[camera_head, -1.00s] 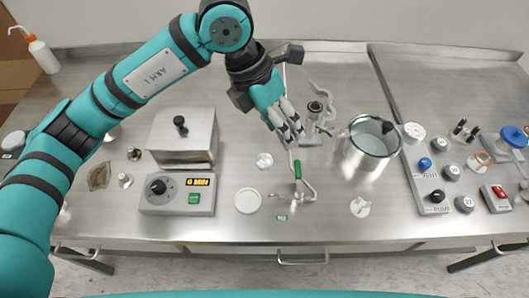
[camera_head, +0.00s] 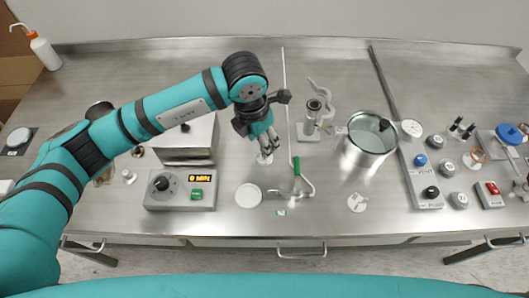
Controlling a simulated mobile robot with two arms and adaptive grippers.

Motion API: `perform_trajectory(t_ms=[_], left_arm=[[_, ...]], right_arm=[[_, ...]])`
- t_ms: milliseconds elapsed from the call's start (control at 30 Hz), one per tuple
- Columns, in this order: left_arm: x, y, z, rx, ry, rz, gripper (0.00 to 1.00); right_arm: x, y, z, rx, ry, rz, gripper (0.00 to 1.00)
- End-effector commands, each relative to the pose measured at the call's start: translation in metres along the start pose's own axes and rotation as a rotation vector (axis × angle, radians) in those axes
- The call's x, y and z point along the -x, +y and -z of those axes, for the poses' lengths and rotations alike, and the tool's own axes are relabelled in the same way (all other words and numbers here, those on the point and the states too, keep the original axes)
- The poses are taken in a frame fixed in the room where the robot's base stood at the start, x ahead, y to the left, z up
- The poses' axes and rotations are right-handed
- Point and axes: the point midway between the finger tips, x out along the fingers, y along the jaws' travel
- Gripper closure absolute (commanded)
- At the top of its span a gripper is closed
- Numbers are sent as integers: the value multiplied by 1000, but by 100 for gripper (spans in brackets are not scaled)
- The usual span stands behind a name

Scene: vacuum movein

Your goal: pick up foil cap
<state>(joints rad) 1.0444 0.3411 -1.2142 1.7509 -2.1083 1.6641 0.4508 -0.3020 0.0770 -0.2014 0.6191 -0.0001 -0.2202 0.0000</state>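A small, pale, crumpled piece that looks like the foil cap (camera_head: 265,158) lies on the steel bench, right of the grey heater box. My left gripper (camera_head: 267,147) points down directly over it, with the fingertips at or very near its upper edge. The fingers partly cover the cap. They look close together, but I cannot tell whether they are open around it or shut on it. My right gripper is not in view.
A controller box (camera_head: 181,189) and a white disc (camera_head: 248,196) stand left and in front. A steel vessel (camera_head: 370,146) and a valve panel (camera_head: 423,177) stand farther right.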

Motion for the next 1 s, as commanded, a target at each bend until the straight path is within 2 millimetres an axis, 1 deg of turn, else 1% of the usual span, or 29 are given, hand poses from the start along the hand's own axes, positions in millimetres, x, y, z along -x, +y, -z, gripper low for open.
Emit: perform_trajectory(t_ms=[67,200,333,433,633,800,833,867,900,967,1000], left_arm=[[-7,-2,1,1,6,3,52],[-27,-7,2,0,6,4,52],[-44,-6,2,1,4,3,52],[-50,-6,2,0,2,1,52],[-51,-6,2,-1,1,1,52],[-50,-6,2,0,1,1,73],[-50,-6,1,0,1,1,74],[-50,-6,1,0,1,1,78],[-50,-6,2,0,1,1,87],[-51,-6,2,0,2,1,95],[-51,-6,2,0,3,1,96]], right_arm=[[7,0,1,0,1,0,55],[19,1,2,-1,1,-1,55],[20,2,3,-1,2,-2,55],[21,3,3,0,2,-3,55],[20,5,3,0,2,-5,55],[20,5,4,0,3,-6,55],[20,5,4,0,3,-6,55],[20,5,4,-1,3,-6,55],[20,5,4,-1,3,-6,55],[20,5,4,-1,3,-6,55],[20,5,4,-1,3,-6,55]])
